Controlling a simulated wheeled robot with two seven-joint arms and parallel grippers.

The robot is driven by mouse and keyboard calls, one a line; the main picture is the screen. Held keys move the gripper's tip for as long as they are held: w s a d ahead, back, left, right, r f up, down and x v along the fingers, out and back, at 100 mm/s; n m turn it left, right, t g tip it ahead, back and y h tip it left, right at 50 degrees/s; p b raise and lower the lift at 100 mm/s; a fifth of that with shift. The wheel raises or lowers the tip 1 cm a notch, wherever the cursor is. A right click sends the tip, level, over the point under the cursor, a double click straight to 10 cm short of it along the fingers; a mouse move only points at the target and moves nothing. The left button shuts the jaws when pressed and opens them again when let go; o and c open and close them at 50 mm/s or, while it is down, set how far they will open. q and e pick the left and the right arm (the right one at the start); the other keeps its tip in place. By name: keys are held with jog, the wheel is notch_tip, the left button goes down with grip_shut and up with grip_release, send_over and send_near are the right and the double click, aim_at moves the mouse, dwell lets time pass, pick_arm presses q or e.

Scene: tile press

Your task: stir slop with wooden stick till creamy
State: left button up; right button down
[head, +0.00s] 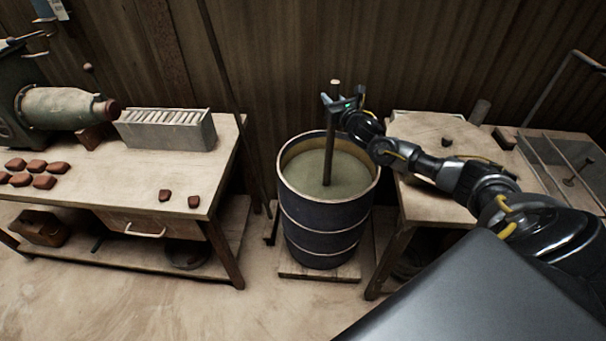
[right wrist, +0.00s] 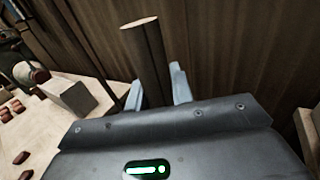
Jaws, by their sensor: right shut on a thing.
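A wooden stick (head: 328,150) stands nearly upright in a dark blue barrel (head: 326,222). Its lower end is sunk in greyish-green slop (head: 308,172), so the tip is hidden. The slop's surface looks flat and even. My right gripper (head: 334,100) is above the barrel, shut on the stick near its top. In the right wrist view the stick's upper end (right wrist: 146,58) rises between the two fingers (right wrist: 158,92). My left gripper is not in view.
The barrel stands on a low wooden base (head: 318,272) between two tables. The left table (head: 110,168) bears a machine (head: 60,105), a grey slotted block (head: 166,130) and several reddish-brown pieces. The right table (head: 430,205) lies under my right arm. A wooden wall is close behind.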

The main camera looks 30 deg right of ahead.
notch_tip(320, 180, up, 15)
jog(key=p, duration=1)
jog(key=shift+r, duration=0.2)
